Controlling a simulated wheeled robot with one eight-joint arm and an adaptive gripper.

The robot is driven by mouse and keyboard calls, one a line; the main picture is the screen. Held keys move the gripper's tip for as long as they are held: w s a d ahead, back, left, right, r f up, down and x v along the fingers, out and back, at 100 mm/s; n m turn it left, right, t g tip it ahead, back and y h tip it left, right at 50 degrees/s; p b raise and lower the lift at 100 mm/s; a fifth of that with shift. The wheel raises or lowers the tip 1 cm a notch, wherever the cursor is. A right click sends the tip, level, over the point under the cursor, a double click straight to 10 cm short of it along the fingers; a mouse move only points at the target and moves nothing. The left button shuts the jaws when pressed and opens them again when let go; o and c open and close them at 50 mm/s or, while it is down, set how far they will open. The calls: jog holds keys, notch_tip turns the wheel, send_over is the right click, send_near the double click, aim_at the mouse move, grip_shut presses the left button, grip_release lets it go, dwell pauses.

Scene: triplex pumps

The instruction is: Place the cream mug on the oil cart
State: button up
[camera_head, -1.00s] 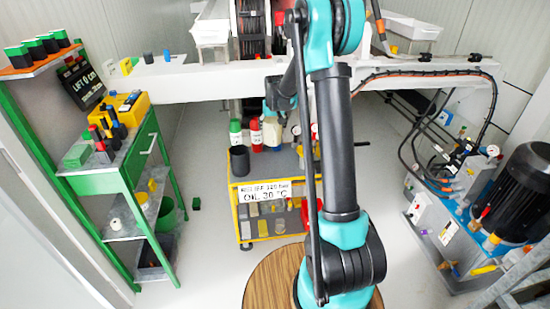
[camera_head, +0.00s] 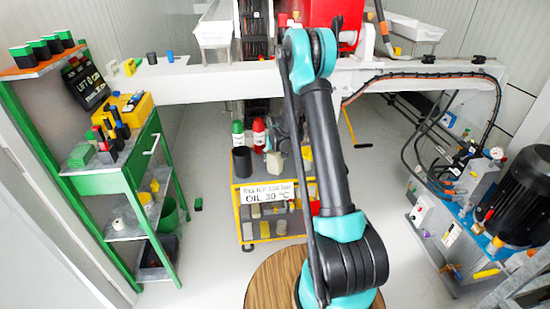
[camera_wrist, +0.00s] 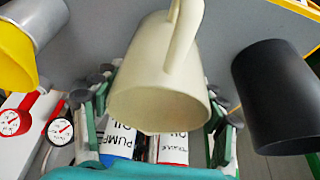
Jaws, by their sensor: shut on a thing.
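The cream mug (camera_wrist: 150,75) is between the fingers of my gripper (camera_wrist: 158,108) in the wrist view, its handle toward the top of the picture. My gripper is shut on it. In the head view the mug (camera_head: 275,163) shows as a small pale shape over the top of the oil cart, partly behind my arm. The oil cart (camera_head: 245,198) is yellow with a grey top and a sign on its front. I cannot tell whether the mug touches the top.
A dark cup (camera_head: 241,162) stands on the cart left of the mug; it is at the right in the wrist view (camera_wrist: 275,95). A green-capped bottle (camera_head: 238,136) and a red-capped bottle (camera_head: 259,136) stand behind. A yellow object (camera_wrist: 15,62) and red gauges (camera_wrist: 12,122) are at the left.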

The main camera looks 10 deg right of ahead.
jog(key=shift+f, duration=0.15)
jog(key=o, duration=1.2)
jog(key=v, duration=1.2)
jog(key=shift+s, duration=0.15)
jog(key=s+d+r, duration=0.1)
jog(key=s, duration=1.1)
jog(key=s+d+r, duration=0.1)
jog(key=s, duration=1.1)
jog(key=s+d+r, duration=0.2)
jog(key=s, duration=1.1)
jog(key=shift+d+r, duration=0.1)
